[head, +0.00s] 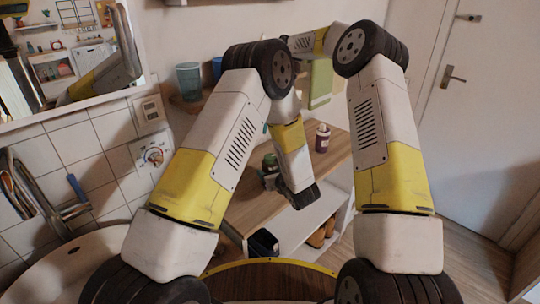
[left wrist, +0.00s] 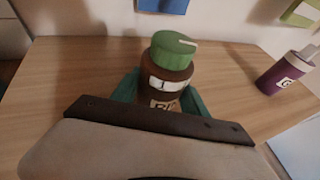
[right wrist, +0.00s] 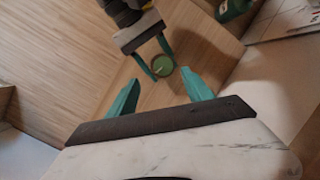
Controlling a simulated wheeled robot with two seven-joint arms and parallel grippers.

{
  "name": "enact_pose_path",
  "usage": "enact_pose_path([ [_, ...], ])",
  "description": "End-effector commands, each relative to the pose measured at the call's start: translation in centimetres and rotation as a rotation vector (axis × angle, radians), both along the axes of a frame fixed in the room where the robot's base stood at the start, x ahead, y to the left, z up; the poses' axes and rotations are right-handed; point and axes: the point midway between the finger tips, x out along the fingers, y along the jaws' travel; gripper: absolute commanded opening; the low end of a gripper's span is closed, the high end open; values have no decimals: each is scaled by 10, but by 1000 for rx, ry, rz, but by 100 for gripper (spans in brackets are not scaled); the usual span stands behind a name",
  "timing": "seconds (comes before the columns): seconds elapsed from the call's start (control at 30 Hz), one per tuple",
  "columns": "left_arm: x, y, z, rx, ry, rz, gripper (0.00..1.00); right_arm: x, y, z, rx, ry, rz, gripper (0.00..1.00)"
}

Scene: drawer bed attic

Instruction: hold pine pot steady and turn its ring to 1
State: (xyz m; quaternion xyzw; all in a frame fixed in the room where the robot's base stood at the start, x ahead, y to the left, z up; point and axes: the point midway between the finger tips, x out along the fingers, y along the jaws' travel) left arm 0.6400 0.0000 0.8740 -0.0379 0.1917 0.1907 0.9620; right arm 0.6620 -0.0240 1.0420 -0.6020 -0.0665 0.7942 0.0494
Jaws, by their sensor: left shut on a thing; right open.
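The pine pot is a brown jar with a green top that bears a white line (left wrist: 172,50). A pale band on its front shows a mark like a 1, above a partly hidden label. It stands on the wooden counter (left wrist: 70,85). My left gripper (left wrist: 166,97) is shut on the pot, teal fingers on both its sides. In the head view the pot's green top (head: 270,161) shows beside my left gripper (head: 273,178). In the right wrist view my right gripper (right wrist: 160,77) is open and empty, apart from the pot (right wrist: 163,66).
A purple bottle (head: 322,138) with a pale cap stands on the counter, right of the pot; it also shows in the left wrist view (left wrist: 285,72). A teal cup (head: 188,80) stands on a wall shelf. Shoes (head: 322,232) lie below the counter.

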Motion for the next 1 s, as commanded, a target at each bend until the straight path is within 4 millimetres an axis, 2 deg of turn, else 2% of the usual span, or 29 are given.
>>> enact_pose_path([
  [0.47,0,0,0,0,-1,0,5,-14,5,2,232,-194,1181,60],
  [1.0,0,0,0,0,-1,0,5,-21,16,20,421,-298,2564,60],
])
